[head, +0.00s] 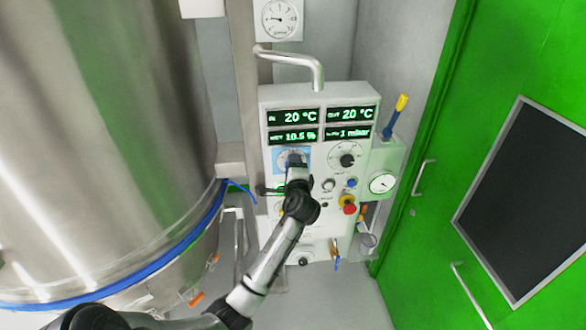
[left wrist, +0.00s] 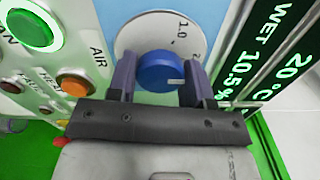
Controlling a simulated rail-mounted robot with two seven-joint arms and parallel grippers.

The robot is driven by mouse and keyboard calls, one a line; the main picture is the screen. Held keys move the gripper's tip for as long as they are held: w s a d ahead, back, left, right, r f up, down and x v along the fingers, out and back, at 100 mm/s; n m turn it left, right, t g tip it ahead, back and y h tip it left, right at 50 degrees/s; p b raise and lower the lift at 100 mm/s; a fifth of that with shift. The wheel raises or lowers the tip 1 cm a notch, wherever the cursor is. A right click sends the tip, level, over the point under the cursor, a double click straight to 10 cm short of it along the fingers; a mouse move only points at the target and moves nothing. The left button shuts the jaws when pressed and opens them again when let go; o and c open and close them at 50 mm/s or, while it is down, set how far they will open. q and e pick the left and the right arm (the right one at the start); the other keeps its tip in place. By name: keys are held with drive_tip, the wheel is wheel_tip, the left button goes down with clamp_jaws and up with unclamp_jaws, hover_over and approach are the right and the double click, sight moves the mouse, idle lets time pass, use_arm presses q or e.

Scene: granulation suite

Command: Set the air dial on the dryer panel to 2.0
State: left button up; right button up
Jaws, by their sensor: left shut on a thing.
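The dryer panel (head: 317,227) stands upright in the middle of the head view. The air dial is a blue round knob (left wrist: 157,68) on a white scale plate in the left wrist view. "AIR" is printed beside it, "1.0" shows above it, and part of another number shows to its right. A small white mark sits on the knob's lower right. My left gripper (left wrist: 162,85) is shut on the knob, one finger on each side. In the head view my left gripper (head: 293,162) covers most of the dial. My right gripper is out of view.
Green displays (head: 293,117) sit above the dial. A second dial (head: 347,160), a red knob (head: 348,208) and a gauge (head: 382,183) are to the right. The wrist view shows lit green (left wrist: 33,28) and orange (left wrist: 75,85) buttons nearby. A steel vessel (head: 110,130) stands left.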

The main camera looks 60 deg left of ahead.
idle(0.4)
use_arm(q)
drive_tip(key=o, duration=0.9)
drive_tip(key=b+v, duration=0.2)
drive_tip(key=v, duration=1.2)
drive_tip(key=shift+w, duration=0.1)
drive_tip(key=shift+a, duration=0.1)
